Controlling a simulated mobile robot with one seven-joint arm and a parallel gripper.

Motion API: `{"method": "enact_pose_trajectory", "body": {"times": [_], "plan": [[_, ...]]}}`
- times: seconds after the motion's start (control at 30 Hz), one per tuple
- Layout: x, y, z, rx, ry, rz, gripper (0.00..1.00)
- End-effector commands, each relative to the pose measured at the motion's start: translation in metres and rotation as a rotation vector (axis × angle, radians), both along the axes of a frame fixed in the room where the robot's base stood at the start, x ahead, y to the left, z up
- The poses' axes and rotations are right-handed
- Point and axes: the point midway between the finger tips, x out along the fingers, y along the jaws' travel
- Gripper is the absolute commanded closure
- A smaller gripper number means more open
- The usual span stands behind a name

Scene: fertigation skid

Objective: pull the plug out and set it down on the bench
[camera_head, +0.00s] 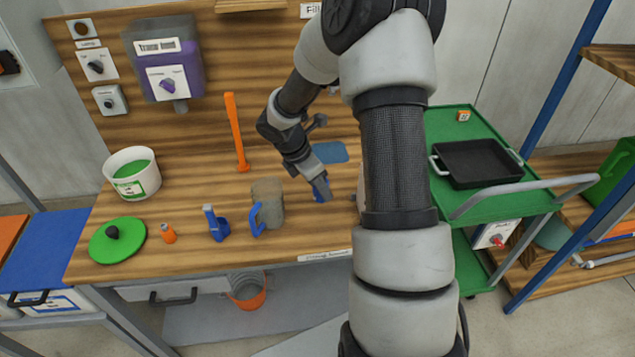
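My gripper (320,190) points down at the bench (200,262), right of a grey mug-like vessel with a blue handle (268,203). A small blue piece shows at the fingertips; I cannot tell whether it is held, or whether it is the plug. The fingers are too small to tell open from shut. No plug in a socket can be made out clearly. My arm hides part of the bench's right side.
A white tub (121,184), green lid (117,240), small orange bottle (168,233) and blue tool (215,223) stand on the left. An orange post (237,135) rises behind. A green cart (490,208) with a black tray (476,165) stands right. The bench's front middle has bare wood.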

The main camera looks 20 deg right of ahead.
Motion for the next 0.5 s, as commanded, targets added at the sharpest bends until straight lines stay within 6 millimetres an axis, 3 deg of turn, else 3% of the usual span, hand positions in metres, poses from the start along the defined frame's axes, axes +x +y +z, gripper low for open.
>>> {"method": "enact_pose_trajectory", "body": {"times": [0.5], "plan": [[0.000,0.001,-0.063,0.002,0.001,0.001,0.90]]}}
